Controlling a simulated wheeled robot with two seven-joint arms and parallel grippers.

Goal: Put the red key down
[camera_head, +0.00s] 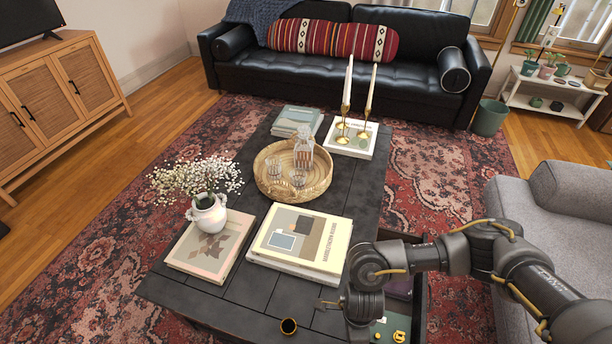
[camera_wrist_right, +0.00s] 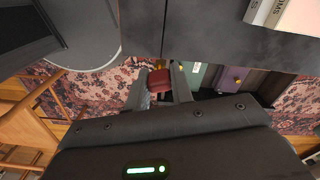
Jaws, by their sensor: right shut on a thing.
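My right gripper (camera_wrist_right: 160,82) is shut on the red key (camera_wrist_right: 159,79) in the right wrist view. The red part shows between the two fingers, and the rest of the key is hidden or too small to make out. The gripper holds it near the dark edge of the coffee table (camera_wrist_right: 215,45). In the head view my right arm comes in from the right over the near right side of the coffee table (camera_head: 250,290), and the key cannot be made out there. My left gripper is not in view.
An open drawer (camera_head: 422,300) at the table's right side holds books and small yellow things (camera_head: 399,336).

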